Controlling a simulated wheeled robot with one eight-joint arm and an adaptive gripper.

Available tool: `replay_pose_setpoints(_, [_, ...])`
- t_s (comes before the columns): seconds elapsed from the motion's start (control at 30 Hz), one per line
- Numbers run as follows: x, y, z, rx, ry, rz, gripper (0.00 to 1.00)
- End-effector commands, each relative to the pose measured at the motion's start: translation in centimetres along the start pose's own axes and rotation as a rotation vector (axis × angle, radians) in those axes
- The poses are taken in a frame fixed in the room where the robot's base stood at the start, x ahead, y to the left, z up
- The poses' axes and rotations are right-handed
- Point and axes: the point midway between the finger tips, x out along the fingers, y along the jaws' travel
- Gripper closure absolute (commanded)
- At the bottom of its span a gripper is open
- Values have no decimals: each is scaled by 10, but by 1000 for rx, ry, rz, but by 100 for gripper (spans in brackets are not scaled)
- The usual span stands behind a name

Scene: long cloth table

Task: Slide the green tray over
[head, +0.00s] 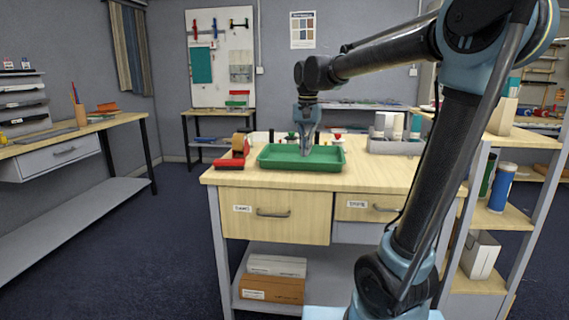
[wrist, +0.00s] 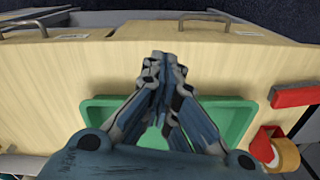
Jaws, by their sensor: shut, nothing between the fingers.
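The green tray (head: 275,158) lies flat on the wooden tabletop near its front edge, above the drawers, and looks empty. My gripper (head: 304,154) points down over the tray's middle in the head view, with its fingers shut and nothing between them. In the wrist view the green tray (wrist: 240,112) shows behind and on both sides of my gripper (wrist: 158,62). There the fingertips appear past the tray's drawer-side rim. I cannot tell whether they touch the tray; its middle is hidden by the fingers.
A tape dispenser (head: 236,152) with a red block stands just left of the tray. A grey caddy (head: 393,145) with white containers stands to the right. Small red- and green-topped items are behind the tray. Bare tabletop (head: 385,176) lies right of the tray.

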Motion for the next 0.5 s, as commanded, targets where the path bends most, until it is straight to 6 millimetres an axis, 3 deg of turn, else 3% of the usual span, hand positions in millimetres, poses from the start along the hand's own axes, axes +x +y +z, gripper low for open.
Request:
replay_pose_setpoints(0.03, [-5, -21, -6, 6, -6, 4, 100])
replay_pose_setpoints(0.2, [-15, -71, -15, 43, -21, 17, 100])
replay_pose_setpoints(0.33, [-18, -94, -18, 61, -28, 24, 100])
replay_pose_setpoints(0.5, [-16, -105, -19, 71, -30, 27, 100])
